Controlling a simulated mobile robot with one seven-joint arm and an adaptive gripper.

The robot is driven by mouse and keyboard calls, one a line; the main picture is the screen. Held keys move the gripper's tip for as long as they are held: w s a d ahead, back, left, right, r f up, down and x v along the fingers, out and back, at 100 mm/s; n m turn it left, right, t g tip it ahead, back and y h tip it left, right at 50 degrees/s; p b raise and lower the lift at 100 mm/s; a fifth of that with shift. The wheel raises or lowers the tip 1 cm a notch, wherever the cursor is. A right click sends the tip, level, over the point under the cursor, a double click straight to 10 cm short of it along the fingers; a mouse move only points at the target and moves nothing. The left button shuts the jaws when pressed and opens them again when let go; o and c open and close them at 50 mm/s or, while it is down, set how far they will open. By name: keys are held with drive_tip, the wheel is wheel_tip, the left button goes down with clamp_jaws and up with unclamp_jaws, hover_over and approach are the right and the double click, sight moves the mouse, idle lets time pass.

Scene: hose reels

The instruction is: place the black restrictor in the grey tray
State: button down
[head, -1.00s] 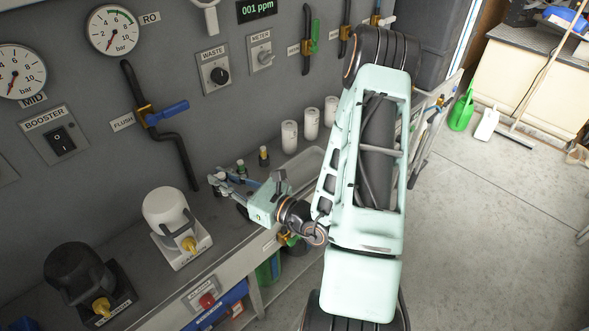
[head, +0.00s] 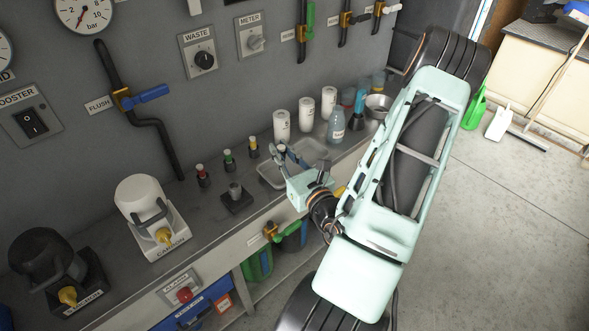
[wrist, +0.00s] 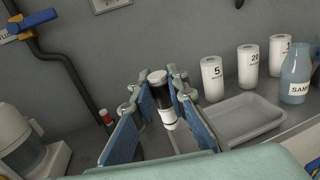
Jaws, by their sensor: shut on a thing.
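My gripper (head: 283,151) is shut on a small dark cylinder, the black restrictor (wrist: 162,98). In the wrist view it stands roughly upright between the blue finger pads (wrist: 150,92), with a pale top and a white band low on its body. The grey tray (wrist: 241,120) is a shallow, empty-looking rectangle on the bench, just right of the held restrictor. The height of the restrictor over the tray is unclear.
Small restrictors with red (head: 203,176), green (head: 229,161) and yellow (head: 253,148) tops stand left of the tray. A black block with a grey cup (head: 236,198) is nearer. White bottles (head: 306,114) and a clear bluish bottle (head: 336,125) stand behind the tray.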

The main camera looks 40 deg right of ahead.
drive_tip(key=shift+m+h, duration=0.3)
drive_tip(key=shift+h, duration=0.1)
drive_tip(key=w+d+f+b, duration=0.3)
drive_tip(key=b, duration=0.1)
drive_tip(key=w+d+f+b, duration=0.3)
drive_tip(key=d+b, duration=0.1)
drive_tip(key=b, duration=0.1)
drive_tip(key=w+d+f+b, duration=0.3)
drive_tip(key=d+b, duration=0.1)
drive_tip(key=b, duration=0.1)
drive_tip(key=shift+f, duration=0.4)
drive_tip(key=shift+w+d+f+b, duration=0.15)
drive_tip(key=shift+f+b, duration=0.25)
drive_tip(key=shift+f, duration=1.3)
drive_tip(key=shift+f, duration=0.15)
drive_tip(key=c, duration=1.9)
unclamp_jaws()
